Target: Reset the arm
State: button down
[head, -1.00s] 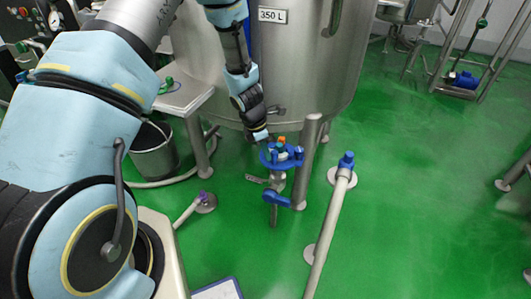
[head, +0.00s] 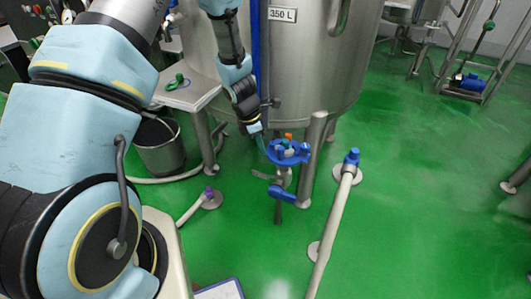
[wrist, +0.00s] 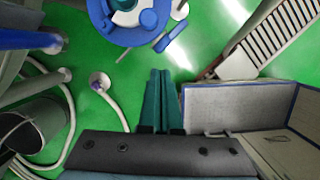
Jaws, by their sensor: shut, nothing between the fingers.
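My gripper (head: 261,144) hangs at the end of my bent arm, just left of a blue round fitting (head: 304,152) on a metal valve in front of the steel tank. In the wrist view, its two teal fingers (wrist: 158,73) are pressed together with nothing between them. The blue fitting (wrist: 108,36) shows at the top of the wrist view, apart from the fingertips. An orange piece (head: 288,136) sits on the fitting in the head view. A blue valve handle (head: 284,193) is below it.
The large steel tank (head: 305,65) stands behind my gripper, with a metal leg (head: 309,170) close by. A bucket (head: 160,152), side table (head: 185,95) and hose are at left. A pipe with a blue cap (head: 351,157) stands right.

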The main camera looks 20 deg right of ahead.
jog(key=a+r+m, duration=0.8)
jog(key=a+r, duration=0.8)
jog(key=s+a+r+m+t+y, duration=0.1)
jog(key=s+a+r+m, duration=0.2)
jog(key=a+m, duration=0.2)
jog(key=s+a+r+m+t+y, duration=0.1)
jog(key=s+a+r+m, duration=0.2)
jog(key=a, duration=0.7)
jog(key=shift+r+m+y, duration=0.25)
jog(key=shift+m+y, duration=0.05)
jog(key=shift+m, duration=0.6)
jog(key=c, duration=1.6)
grip_release()
